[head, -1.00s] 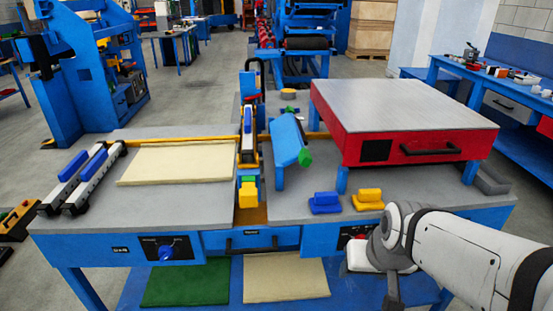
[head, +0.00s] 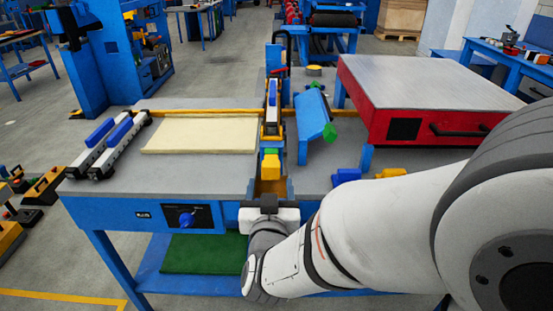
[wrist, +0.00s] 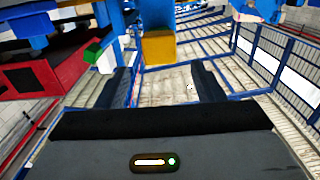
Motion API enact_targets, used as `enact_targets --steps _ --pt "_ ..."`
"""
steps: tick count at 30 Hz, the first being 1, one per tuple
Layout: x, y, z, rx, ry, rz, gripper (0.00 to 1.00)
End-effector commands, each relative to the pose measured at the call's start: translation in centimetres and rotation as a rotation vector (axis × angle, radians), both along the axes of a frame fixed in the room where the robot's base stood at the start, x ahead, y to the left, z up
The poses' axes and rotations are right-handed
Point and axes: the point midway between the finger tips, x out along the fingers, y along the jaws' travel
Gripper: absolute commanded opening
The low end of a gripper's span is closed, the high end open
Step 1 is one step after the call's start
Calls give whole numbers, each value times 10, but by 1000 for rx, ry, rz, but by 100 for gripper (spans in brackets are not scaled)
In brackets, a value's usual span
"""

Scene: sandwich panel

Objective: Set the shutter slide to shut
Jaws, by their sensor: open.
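No part is clearly marked as the shutter slide. A yellow block (head: 270,165) with a green part behind it stands in the channel at the middle of the bench, and it may be the slide's handle; I cannot tell for certain. The yellow block also shows in the wrist view (wrist: 158,47), ahead of the fingers. My gripper (head: 268,199) is at the front edge of the bench, in line with the channel and on the near side of the block. In the wrist view my gripper (wrist: 161,78) is open, with nothing between its fingers.
A red box (head: 425,125) with a grey top stands on the right of the bench. A tilted blue part (head: 313,116) with a green end stands right of the channel. A pale sheet (head: 200,136) and two rails (head: 110,145) lie left. My arm hides the bench's front right.

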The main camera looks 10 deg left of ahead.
Motion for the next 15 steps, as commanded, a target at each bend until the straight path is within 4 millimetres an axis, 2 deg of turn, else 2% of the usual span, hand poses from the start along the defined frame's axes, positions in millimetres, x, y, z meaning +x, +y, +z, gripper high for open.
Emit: enact_targets --steps 4,15 --pt "13 4 1 0 -12 -6 62" --pt "66 16 1 0 -10 -4 62"
